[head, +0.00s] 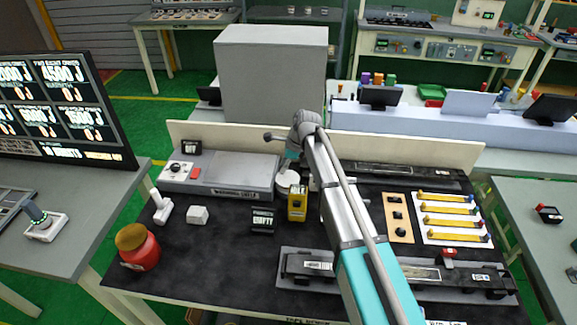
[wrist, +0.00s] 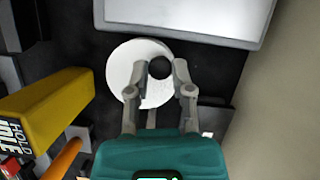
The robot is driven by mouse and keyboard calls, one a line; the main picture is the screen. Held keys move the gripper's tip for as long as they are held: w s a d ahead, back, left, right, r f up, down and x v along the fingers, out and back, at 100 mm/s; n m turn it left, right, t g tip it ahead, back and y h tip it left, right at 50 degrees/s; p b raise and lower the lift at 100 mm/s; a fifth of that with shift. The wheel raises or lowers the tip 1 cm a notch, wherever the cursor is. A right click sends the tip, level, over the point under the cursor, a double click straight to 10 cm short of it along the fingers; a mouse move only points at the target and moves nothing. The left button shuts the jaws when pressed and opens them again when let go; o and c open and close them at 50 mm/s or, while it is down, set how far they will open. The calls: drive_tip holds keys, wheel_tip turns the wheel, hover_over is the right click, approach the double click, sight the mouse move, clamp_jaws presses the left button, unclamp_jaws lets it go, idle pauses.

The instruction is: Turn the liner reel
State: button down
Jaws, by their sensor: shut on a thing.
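The liner reel (wrist: 124,64) is a white disc in the upper middle of the wrist view, with a round dark knob (wrist: 160,67) on its right part. My gripper (wrist: 156,78) has its two fingertips on either side of the knob and is shut on it. In the head view the white reel (head: 286,180) lies on the black bench top, just right of the grey flat unit. My gripper (head: 291,163) is above it, partly hidden by my wrist, and the knob cannot be made out there.
A yellow device (head: 297,203) stands close in front of the reel, also at the left of the wrist view (wrist: 50,105). The grey warming unit (head: 220,176) is to the left. A cream back panel (head: 400,150) runs behind. A red jar (head: 138,250) stands front left.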

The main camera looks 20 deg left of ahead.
idle(0.3)
drive_tip(key=c, duration=0.5)
unclamp_jaws()
drive_tip(key=shift+w+a+f, duration=0.1)
drive_tip(key=shift+f, duration=0.05)
drive_tip(key=shift+c, duration=0.2)
drive_tip(key=shift+o, duration=0.3)
